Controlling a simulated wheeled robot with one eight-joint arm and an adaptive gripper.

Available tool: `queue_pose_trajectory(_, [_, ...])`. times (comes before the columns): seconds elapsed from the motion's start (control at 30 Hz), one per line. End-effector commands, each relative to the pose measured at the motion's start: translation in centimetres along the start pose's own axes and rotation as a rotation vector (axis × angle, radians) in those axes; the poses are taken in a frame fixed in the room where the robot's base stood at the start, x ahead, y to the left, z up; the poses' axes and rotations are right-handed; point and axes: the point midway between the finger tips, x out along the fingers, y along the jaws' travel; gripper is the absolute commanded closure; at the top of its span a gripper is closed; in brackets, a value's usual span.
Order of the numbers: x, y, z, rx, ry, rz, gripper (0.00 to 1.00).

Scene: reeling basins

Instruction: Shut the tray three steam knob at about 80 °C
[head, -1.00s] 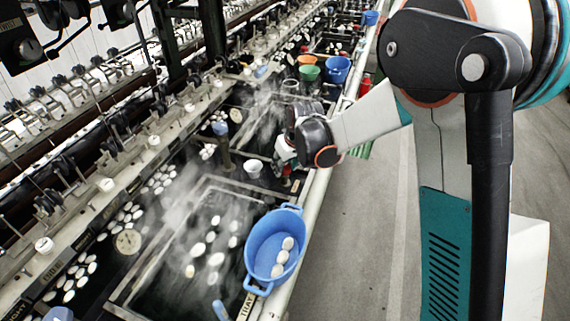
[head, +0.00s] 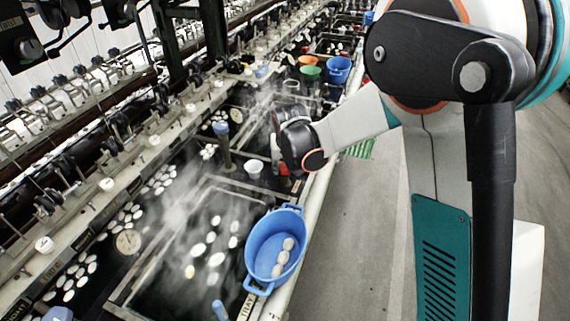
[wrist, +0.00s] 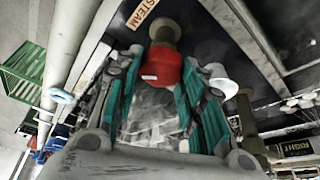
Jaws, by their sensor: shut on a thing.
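The red steam knob (wrist: 162,66) sits between the teal-padded fingers of my gripper (wrist: 160,80) in the wrist view, beside a "STEAM" label (wrist: 142,12). The fingers press on it from both sides. In the head view my black wrist hides the fingers; a bit of red (head: 284,184) shows just below it, by the basin rim. A round dial (head: 236,115) stands on the far side of the steaming basin; its reading is too small to make out. Which tray number this is cannot be read.
A blue basket (head: 262,236) with pale cocoons hangs at the near rim. A white cup (head: 254,167) and an upright post (head: 224,150) stand close to the wrist. Green (head: 309,74) and blue (head: 338,68) tubs are farther along. The floor at right is free.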

Motion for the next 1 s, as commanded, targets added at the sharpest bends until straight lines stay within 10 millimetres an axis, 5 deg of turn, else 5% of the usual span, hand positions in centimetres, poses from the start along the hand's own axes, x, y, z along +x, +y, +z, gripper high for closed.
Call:
queue_pose_trajectory(0.17, [0.0,0.0,0.0,-0.001,-0.001,-0.001,0.87])
queue_pose_trajectory(0.2, [0.0,0.0,0.0,-0.001,-0.001,-0.001,0.61])
queue_pose_trajectory(0.3, [0.0,0.0,0.0,-0.001,-0.001,-0.001,0.43])
queue_pose_trajectory(0.73, [-0.6,0.0,0.0,-0.001,0.0,-0.001,0.43])
queue_pose_trajectory(1.0, [-4.6,0.0,0.0,-0.002,-0.001,-0.001,0.43])
